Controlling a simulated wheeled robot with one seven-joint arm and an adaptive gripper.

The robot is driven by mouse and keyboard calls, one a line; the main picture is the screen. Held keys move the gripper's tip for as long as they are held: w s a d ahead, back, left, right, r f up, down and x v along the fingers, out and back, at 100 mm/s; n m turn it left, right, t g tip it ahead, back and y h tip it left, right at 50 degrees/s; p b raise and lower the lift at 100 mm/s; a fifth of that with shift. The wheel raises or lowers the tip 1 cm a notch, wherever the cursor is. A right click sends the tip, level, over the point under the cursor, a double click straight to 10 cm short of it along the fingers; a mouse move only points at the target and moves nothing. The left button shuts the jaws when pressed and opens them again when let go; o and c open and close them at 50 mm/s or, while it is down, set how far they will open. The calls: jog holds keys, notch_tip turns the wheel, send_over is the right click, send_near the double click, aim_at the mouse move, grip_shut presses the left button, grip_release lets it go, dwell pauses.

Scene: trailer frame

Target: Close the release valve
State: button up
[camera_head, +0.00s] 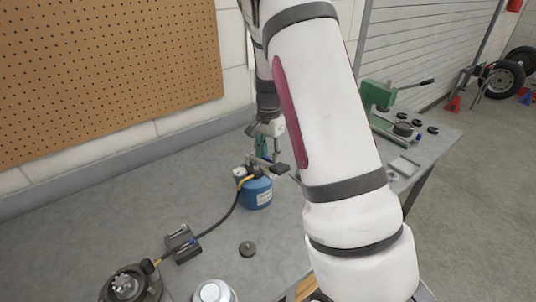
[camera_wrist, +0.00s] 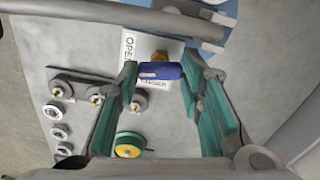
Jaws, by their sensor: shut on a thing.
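A blue valve handle (camera_wrist: 158,71) sits in front of a brass fitting (camera_wrist: 159,56) in the wrist view. A white label (camera_wrist: 129,47) behind it reads "OPEN" along its left side; smaller lettering under the handle is partly covered. My gripper (camera_wrist: 161,76), with green finger pads, has its fingertips on the left and right ends of the handle and is shut on it. In the head view my gripper (camera_head: 263,145) is small and partly hidden by my arm, just above a blue tank (camera_head: 257,192). The handle cannot be made out there.
The wrist view shows several round fittings (camera_wrist: 56,111) and a yellow-green round part (camera_wrist: 130,145). On the grey bench (camera_head: 90,215) are a hose (camera_head: 222,220), a black block (camera_head: 183,243) and a green press (camera_head: 377,95). A pegboard wall (camera_head: 100,75) stands behind.

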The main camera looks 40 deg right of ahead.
jog(key=n, duration=0.4)
jog(key=shift+n, duration=0.3)
jog(key=n, duration=0.3)
jog(key=shift+n, duration=0.3)
jog(key=n, duration=0.4)
jog(key=shift+s+n, duration=0.1)
jog(key=shift+n, duration=1.4)
jog(key=o, duration=1.2)
jog(key=shift+c, duration=0.2)
jog(key=shift+a, duration=0.1)
